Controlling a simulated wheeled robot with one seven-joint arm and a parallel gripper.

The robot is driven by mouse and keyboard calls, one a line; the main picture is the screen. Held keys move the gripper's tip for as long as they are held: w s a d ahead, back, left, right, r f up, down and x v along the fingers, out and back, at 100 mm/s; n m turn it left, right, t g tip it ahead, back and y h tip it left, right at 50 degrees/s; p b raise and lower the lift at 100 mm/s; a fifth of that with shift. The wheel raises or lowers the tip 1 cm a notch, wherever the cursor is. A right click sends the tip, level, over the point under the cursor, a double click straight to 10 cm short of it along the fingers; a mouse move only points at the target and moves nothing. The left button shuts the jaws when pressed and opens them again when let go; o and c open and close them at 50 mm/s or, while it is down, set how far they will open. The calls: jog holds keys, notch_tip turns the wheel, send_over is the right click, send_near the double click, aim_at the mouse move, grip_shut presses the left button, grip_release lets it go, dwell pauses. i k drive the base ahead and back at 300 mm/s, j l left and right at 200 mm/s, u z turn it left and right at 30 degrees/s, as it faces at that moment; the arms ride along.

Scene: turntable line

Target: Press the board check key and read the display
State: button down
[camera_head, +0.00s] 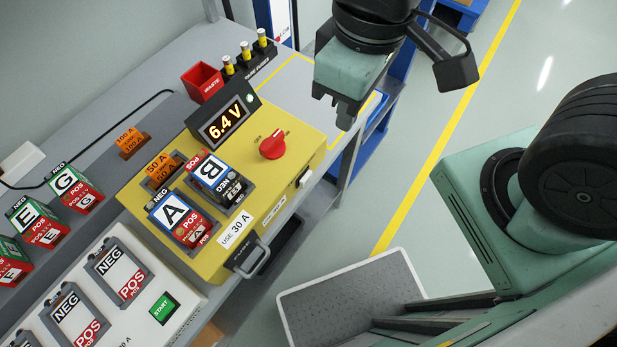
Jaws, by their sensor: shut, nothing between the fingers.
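A yellow box (292,133) stands on the grey bench. Its display (223,122) reads 6.4 V in orange, with a small green light (249,98) beside it. Cells A (173,211) and B (211,171) sit in its bays, A with POS toward the front and B with NEG toward the front. A red knob (272,145) is on its top. A small pale key-like part (304,178) is on its front side; I cannot read any label on it. My gripper (343,108) is shut and empty, above and right of the box's far end, apart from it.
A white board (141,251) with empty NEG/POS bays and a green START key (162,307) lies at the near left. Cells E (38,223) and G (75,188) stand behind. A red waste bin (202,80) is at the back. A grey tray (350,300) is at the lower middle.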

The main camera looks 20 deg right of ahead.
aim_at(307, 175)
jog(key=z, duration=1.2)
jog(key=k+j, duration=0.1)
jog(key=k, duration=0.4)
jog(key=k+j, duration=0.1)
jog(key=k, duration=0.35)
jog(key=k+j, duration=0.15)
jog(key=k, duration=0.35)
